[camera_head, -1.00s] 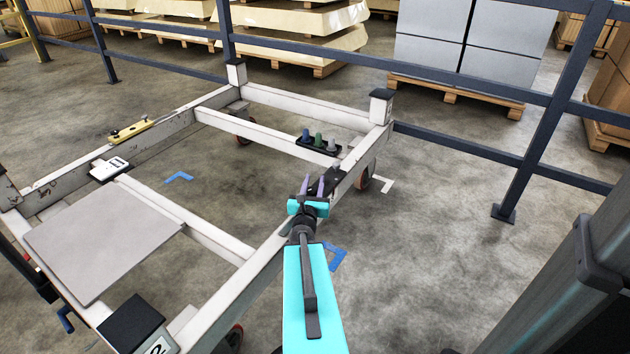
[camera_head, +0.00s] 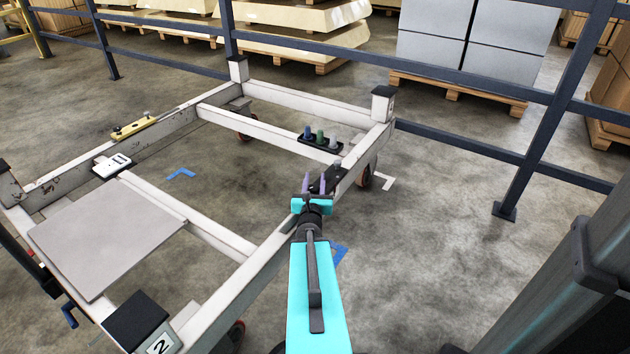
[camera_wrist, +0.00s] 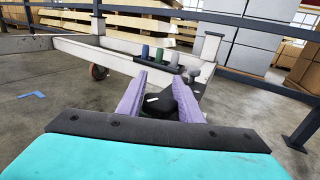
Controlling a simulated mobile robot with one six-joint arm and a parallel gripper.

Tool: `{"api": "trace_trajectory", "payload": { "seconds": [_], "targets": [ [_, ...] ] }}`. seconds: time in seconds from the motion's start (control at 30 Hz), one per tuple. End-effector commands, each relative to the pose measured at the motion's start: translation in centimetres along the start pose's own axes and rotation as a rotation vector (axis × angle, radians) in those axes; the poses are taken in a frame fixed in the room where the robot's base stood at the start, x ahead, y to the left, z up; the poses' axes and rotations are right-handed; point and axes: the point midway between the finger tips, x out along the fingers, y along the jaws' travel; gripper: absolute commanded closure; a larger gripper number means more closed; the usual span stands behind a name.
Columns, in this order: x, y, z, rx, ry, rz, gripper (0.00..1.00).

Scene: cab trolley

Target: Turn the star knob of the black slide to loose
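The black slide (camera_head: 334,174) sits on the near right rail of the white trolley frame, partly hidden behind my gripper. In the wrist view, a dark round part that looks like its star knob (camera_wrist: 160,104) shows between and beyond my purple fingers, with a small white mark on it. My gripper (camera_head: 314,177) is at the slide; its fingers also show in the wrist view (camera_wrist: 160,76). The fingers stand apart, one on each side of the dark part, and I see no clear contact. The knob's points cannot be made out.
A black holder with blue, green and grey pegs (camera_head: 320,137) stands just beyond the slide. A grey panel (camera_head: 105,235), a white device (camera_head: 112,165) and a yellow bar (camera_head: 134,127) lie on the trolley. A dark railing (camera_head: 470,145) runs behind.

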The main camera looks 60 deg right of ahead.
Motion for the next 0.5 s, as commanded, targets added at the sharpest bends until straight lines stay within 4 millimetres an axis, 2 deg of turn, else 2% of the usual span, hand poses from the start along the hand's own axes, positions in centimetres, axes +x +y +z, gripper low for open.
{"api": "trace_trajectory", "payload": {
  "seconds": [0.03,0.1,0.5],
  "targets": [
    [-0.01,0.01,-0.07,0.000,0.001,0.000,0.58],
    [-0.01,0.00,-0.06,0.000,0.001,0.000,0.51],
    [-0.07,-0.02,0.02,0.001,0.000,-0.001,0.51]
  ]
}}
